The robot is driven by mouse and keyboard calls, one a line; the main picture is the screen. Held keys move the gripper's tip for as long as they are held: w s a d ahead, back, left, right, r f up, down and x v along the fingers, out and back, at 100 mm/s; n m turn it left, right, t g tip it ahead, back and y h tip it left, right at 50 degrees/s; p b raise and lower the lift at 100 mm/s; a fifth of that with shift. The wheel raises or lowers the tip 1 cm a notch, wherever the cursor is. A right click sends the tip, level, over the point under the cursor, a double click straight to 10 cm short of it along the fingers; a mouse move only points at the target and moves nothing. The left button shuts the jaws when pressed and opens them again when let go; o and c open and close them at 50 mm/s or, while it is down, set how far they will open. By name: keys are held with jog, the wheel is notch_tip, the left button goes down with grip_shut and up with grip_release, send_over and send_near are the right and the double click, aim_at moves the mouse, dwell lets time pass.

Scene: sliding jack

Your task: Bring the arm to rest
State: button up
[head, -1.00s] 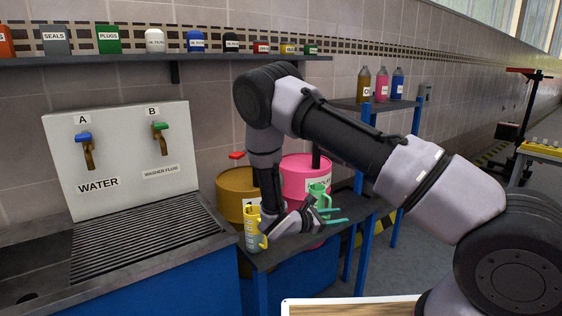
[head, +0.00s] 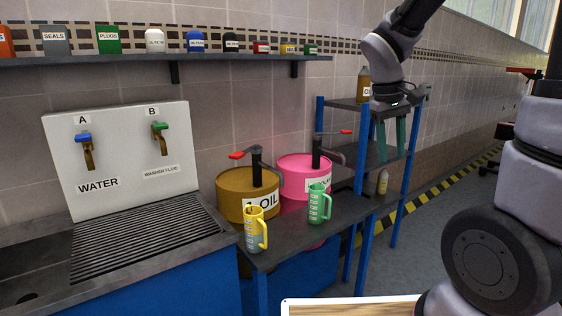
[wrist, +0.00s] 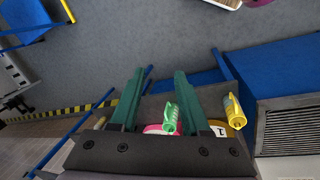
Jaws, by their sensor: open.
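My gripper (head: 391,140) is raised at the upper right in the head view, in front of the blue-framed shelf, with its green fingers pointing down. It is open, with a gap between the fingers and nothing held. In the wrist view my gripper (wrist: 155,95) shows its two fingers spread apart, high above the bench. My arm is folded up at the right of the head view.
A yellow jug (head: 254,236) and a green jug (head: 317,205) stand on the bench (head: 290,255). Behind them are a brown oil drum (head: 232,200) and a pink drum (head: 300,170), both with pumps. A sink with two taps is left. Floor shows at right.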

jog(key=s+a+r+m+t+y, duration=0.1)
jog(key=s+r+m+t+y, duration=0.3)
jog(key=s+r, duration=0.5)
notch_tip(320, 180, up, 3)
jog(key=shift+s+a+f+m+t, duration=0.15)
jog(key=shift+s+a+m+t, duration=0.1)
jog(key=shift+m+t, duration=0.95)
